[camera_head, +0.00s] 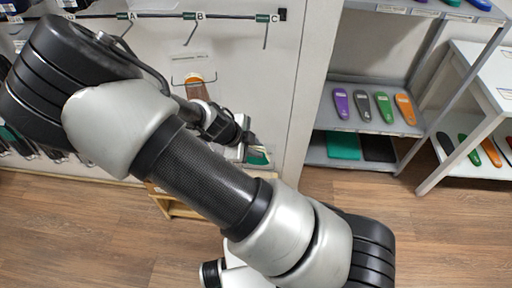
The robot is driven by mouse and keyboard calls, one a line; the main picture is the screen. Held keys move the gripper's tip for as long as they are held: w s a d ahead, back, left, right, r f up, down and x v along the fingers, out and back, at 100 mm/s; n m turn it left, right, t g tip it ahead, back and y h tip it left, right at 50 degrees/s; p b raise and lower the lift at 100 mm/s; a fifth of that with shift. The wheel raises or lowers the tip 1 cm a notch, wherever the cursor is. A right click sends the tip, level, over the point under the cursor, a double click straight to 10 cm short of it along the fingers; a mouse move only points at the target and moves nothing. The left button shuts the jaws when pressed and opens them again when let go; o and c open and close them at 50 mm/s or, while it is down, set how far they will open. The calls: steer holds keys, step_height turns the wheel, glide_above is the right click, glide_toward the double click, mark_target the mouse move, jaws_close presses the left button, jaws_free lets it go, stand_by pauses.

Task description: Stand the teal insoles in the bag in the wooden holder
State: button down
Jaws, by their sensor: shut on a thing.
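My gripper (243,148) is at the middle of the view, beyond my arm, and is shut on a bag with something teal in it (258,157). The teal part shows at the bag's lower end, under a pale, clear-looking part. The fingers and much of the bag are small or hidden, so I cannot tell how many insoles it holds. The wooden holder (178,210) is low by the wall, below and left of the bag. My arm covers much of it, and I cannot see its slots. The bag appears above and right of the holder's visible part.
A wall panel has hooks labelled A, B and C (268,18). A grey shelf (330,122) on the right bears purple, grey, green and orange insoles, with teal and black sheets below. A white table (460,75) stands far right. The wooden floor in front is clear.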

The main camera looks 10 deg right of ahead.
steer(key=shift+f, duration=0.55)
steer(key=shift+w+d+f+g+y+b, duration=0.1)
steer(key=shift+w+d+f+g+b, duration=0.2)
steer(key=shift+w+f+b, duration=0.35)
steer(key=shift+w+d+f+g+y+b, duration=0.15)
steer(key=shift+w+f+g+b, duration=0.3)
steer(key=shift+w, duration=0.3)
steer(key=shift+w+d+f+g+y+b, duration=0.1)
steer(key=shift+w+d+f+g+b, duration=0.15)
steer(key=shift+w+f+b, duration=0.4)
steer(key=shift+r, duration=0.1)
steer(key=c, duration=1.6)
jaws_free()
steer(key=shift+r, duration=0.1)
steer(key=p+v, duration=0.3)
steer(key=v, duration=1.4)
steer(key=shift+a+r, duration=0.1)
